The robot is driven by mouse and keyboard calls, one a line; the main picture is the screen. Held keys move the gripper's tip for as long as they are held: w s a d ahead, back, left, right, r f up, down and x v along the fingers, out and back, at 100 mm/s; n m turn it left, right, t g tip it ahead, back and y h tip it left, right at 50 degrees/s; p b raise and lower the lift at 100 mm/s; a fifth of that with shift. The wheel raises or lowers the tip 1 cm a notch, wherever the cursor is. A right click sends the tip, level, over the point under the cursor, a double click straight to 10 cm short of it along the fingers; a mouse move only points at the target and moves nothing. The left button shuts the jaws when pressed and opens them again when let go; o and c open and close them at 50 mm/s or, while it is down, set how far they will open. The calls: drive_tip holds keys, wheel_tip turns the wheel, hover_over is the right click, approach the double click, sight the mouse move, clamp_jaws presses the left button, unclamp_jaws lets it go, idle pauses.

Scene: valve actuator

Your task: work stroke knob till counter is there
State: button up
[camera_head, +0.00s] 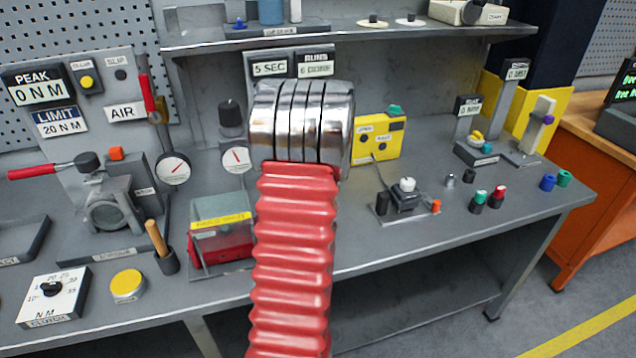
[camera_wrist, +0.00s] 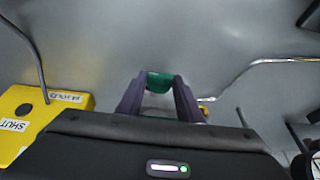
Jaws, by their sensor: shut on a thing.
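In the wrist view my gripper (camera_wrist: 160,82) has its two dark purple-grey fingers either side of a small green knob (camera_wrist: 160,86), shut on it. A pale part shows between the fingers below the knob. The yellow box (camera_wrist: 45,118) with a SHUT label is left of the fingers. In the head view my red ribbed arm with chrome rings crosses the middle and my gripper is hidden. The yellow box (camera_head: 378,138) shows just right of the arm, with a green piece (camera_head: 395,110) at its top. A display pair above reads 5 SEC (camera_head: 270,68) and RUNS (camera_head: 315,65); its small lower text is unclear.
The grey bench (camera_head: 440,240) carries small coloured caps (camera_head: 489,198), posts with labels and a black fixture with a white knob (camera_head: 406,185). A raised shelf (camera_head: 345,31) runs behind. Gauges, a PEAK display (camera_head: 38,92) and a red-handled tool stand left.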

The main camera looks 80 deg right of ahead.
drive_tip(key=o, duration=0.8)
drive_tip(key=shift+c, duration=0.2)
drive_tip(key=v, duration=1.3)
drive_tip(key=shift+a+r, duration=0.15)
drive_tip(key=shift+r, duration=0.15)
